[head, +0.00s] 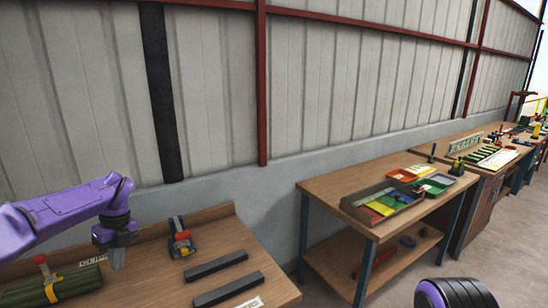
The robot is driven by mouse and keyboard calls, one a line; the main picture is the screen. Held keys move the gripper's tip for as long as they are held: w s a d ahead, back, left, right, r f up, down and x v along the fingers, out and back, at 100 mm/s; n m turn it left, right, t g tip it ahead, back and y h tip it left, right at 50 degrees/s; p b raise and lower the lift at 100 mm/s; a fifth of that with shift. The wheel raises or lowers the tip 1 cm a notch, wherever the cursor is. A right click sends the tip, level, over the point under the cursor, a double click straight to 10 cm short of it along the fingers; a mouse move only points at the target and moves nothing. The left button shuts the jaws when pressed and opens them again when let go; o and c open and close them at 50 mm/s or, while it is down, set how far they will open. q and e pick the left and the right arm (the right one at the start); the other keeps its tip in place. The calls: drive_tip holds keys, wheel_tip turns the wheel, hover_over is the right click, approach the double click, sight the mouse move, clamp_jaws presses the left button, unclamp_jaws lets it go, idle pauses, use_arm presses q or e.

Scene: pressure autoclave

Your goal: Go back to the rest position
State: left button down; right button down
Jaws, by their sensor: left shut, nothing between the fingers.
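My left arm, purple, comes in from the left edge in the head view. Its dark wrist bends down to my left gripper (117,264), which hangs above the near wooden bench (222,232). The gripper is shut and holds nothing. A rounded black part with a purple ring at the bottom right looks like part of my right arm. The fingers of my right gripper do not show.
The near bench holds a green bundle (62,286) with a yellow band, a red-topped tool (181,238) and two dark bars (216,264). A second table (375,205) carries a divided tray (384,206). A ribbed wall stands behind. Grey floor shows at right.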

use_arm(q)
drive_tip(key=s+d+f+m+t+y, duration=0.1)
drive_tip(key=s+f+m+t+y, duration=0.15)
drive_tip(key=s+f+m, duration=0.45)
drive_tip(key=s+d+f+m+t+y, duration=0.1)
drive_tip(key=s+f+m+t+y, duration=0.2)
drive_tip(key=f+m, duration=0.7)
drive_tip(key=s+d+f+m+t+y, duration=0.1)
drive_tip(key=s+f+m+y, duration=0.35)
drive_tip(key=f+m, duration=0.4)
drive_tip(key=s+d+f+m+h, duration=0.25)
drive_tip(key=s+m, duration=0.25)
drive_tip(key=s, duration=0.3)
drive_tip(key=s+d+f+m+g+h, duration=0.1)
drive_tip(key=s+d+f+m+h, duration=0.15)
drive_tip(key=s+m, duration=0.35)
drive_tip(key=s+d+f+m+h, duration=0.1)
drive_tip(key=s+d+m+h, duration=0.2)
drive_tip(key=s, duration=0.6)
wheel_tip(320, 180, down, 11)
drive_tip(key=m+b, duration=0.1)
drive_tip(key=b, duration=0.9)
drive_tip(key=shift+s+a+r+m+b, duration=0.15)
drive_tip(key=shift+s+a+m+b, duration=0.2)
drive_tip(key=shift+s+b, duration=0.05)
